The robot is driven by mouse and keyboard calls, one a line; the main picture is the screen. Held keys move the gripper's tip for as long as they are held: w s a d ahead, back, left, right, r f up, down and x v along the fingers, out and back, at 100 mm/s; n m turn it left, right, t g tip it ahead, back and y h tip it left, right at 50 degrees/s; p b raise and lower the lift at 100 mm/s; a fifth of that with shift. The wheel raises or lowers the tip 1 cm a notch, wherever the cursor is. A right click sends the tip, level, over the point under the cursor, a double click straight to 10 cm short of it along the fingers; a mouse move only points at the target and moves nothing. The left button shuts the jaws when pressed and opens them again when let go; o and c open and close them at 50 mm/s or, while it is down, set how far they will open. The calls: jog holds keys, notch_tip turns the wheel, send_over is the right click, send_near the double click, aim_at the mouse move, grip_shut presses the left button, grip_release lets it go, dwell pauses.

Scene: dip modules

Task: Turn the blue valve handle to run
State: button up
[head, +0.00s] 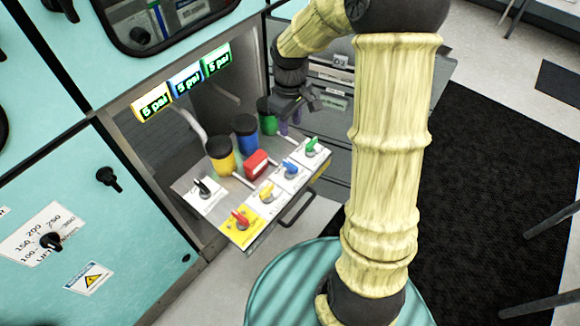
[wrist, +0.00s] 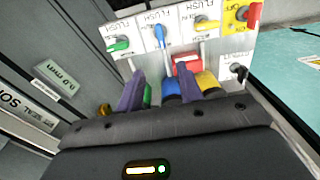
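The blue valve handle (head: 291,167) sits on a white label plate on the sloped panel, between the yellow and green handles. In the wrist view the blue handle (wrist: 160,36) stands upright in the picture, near a label reading FLUSH; its RUN mark is not readable. My gripper (head: 290,118) is over the back of the panel by the green container, apart from the blue handle. In the wrist view my gripper's purple fingers (wrist: 160,72) are spread with a gap between them and nothing held. The blue handle lies beyond that gap.
Green (head: 313,147), yellow (head: 267,191), red (head: 241,217) and black (head: 203,187) handles share the panel. A red block (head: 256,163) and yellow (head: 221,156), blue (head: 246,136) and green (head: 267,116) containers stand behind them. Three 5 psi displays (head: 186,79) hang above.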

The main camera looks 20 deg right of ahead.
aim_at(290, 164)
jog(key=shift+r, duration=0.15)
notch_tip(290, 164, down, 18)
jog(key=shift+a+r+b, duration=0.1)
jog(key=shift+r+b, duration=0.1)
jog(key=shift+b, duration=0.7)
jog(key=shift+s, duration=0.1)
grip_shut()
